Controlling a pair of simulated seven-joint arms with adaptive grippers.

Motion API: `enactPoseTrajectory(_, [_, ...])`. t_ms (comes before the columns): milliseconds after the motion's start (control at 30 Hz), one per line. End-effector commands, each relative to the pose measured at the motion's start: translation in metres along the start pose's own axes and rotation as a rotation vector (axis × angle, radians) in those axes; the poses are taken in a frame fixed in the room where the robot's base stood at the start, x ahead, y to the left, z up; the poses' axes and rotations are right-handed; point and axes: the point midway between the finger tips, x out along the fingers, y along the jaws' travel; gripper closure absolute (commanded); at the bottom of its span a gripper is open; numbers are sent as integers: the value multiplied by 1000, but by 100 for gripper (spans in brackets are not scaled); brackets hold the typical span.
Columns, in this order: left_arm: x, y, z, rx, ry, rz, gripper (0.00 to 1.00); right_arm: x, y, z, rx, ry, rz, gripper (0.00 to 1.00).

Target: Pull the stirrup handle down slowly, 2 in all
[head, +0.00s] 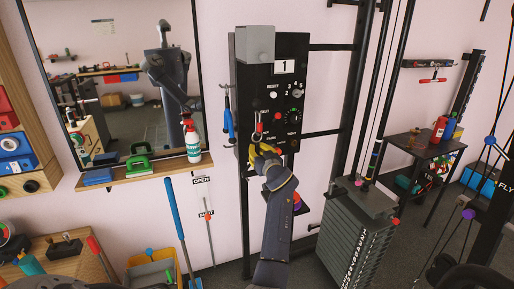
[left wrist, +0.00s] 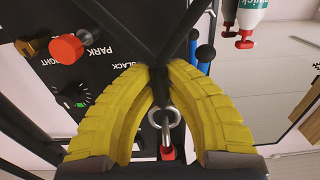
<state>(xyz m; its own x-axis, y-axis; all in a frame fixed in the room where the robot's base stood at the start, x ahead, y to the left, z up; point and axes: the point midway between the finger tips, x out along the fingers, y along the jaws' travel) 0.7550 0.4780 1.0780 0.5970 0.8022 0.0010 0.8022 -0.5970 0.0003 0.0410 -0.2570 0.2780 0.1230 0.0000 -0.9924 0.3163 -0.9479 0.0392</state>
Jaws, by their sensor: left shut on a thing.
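The black control panel (head: 271,100) stands on the wall in the middle of the head view, with a card reading "1". My left gripper (head: 263,152) is in front of its lower part. In the left wrist view its yellow fingers (left wrist: 160,72) are shut on the dark stirrup handle (left wrist: 178,40), near where its two arms meet. The ring also shows just above the fingers in the head view (head: 257,136). My right gripper is out of view.
A grey weight stack (head: 355,240) with cables stands right of my left arm. A shelf (head: 150,174) under the mirror (head: 125,70) holds a spray bottle (head: 193,142) and green and blue items. A blue-handled tool (head: 176,222) stands left of the arm.

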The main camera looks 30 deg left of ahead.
Motion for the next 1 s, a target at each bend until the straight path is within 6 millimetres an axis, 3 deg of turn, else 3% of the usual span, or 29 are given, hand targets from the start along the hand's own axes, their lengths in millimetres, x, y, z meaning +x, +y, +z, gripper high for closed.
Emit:
enactPoseTrajectory(100, [-1, 0, 11, 4, -7, 0, 100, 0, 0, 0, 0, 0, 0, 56])
enactPoseTrajectory(633, [-1, 0, 21, 4, -8, 1, 100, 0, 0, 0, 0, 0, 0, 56])
enactPoseTrajectory(1000, [0, 0, 6, 0, -5, 0, 100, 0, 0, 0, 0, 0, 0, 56])
